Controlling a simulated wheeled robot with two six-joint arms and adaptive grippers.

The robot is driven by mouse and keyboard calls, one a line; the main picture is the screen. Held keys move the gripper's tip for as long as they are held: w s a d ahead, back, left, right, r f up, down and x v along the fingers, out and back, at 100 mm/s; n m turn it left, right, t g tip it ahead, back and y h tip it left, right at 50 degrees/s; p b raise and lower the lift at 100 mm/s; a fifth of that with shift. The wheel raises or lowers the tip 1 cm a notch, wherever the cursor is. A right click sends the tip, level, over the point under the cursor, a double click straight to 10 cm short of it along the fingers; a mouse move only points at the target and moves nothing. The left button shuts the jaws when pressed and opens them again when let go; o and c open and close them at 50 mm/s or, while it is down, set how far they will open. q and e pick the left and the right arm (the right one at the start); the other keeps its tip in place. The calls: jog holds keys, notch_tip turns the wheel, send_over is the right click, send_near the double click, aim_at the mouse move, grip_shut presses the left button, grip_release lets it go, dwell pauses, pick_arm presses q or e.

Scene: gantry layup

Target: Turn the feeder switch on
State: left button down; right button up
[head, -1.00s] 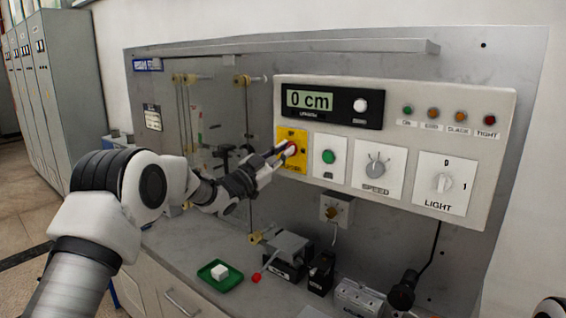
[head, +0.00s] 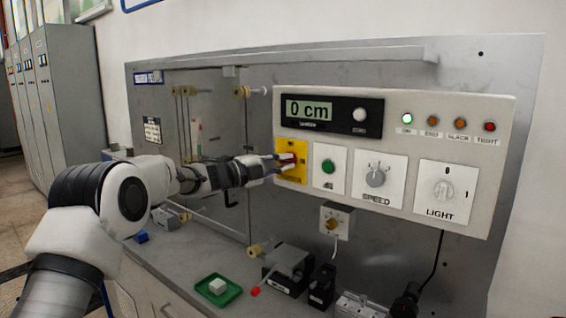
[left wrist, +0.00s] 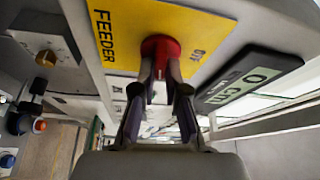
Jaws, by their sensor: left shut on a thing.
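The feeder switch is a red knob (left wrist: 160,50) on a yellow plate (head: 291,175) marked FEEDER, at the left end of the white control panel (head: 450,107). My left gripper (head: 288,164) reaches in from the left and is shut on the red knob. In the left wrist view my left gripper (left wrist: 162,85) has its two fingers on either side of the knob, and the yellow plate (left wrist: 125,25) shows behind. The fingers partly hide the knob in the head view. The green ON lamp (head: 407,118) is lit brightly. My right gripper is not in view.
The display (head: 310,108) reads 0 cm. Right of the feeder plate are a green button (head: 328,166), the SPEED knob (head: 376,178) and the LIGHT switch (head: 443,190). Below, a green tray (head: 205,297) with a white cube (head: 217,286) stands on the bench by several small devices.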

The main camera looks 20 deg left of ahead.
pick_arm(q)
jog(key=shift+m+g+y, duration=0.3)
jog(key=shift+m, duration=0.7)
jog(key=c, duration=1.2)
grip_release()
jog(key=v, duration=1.2)
jog(key=shift+w, duration=0.1)
jog(key=shift+a+f, duration=0.1)
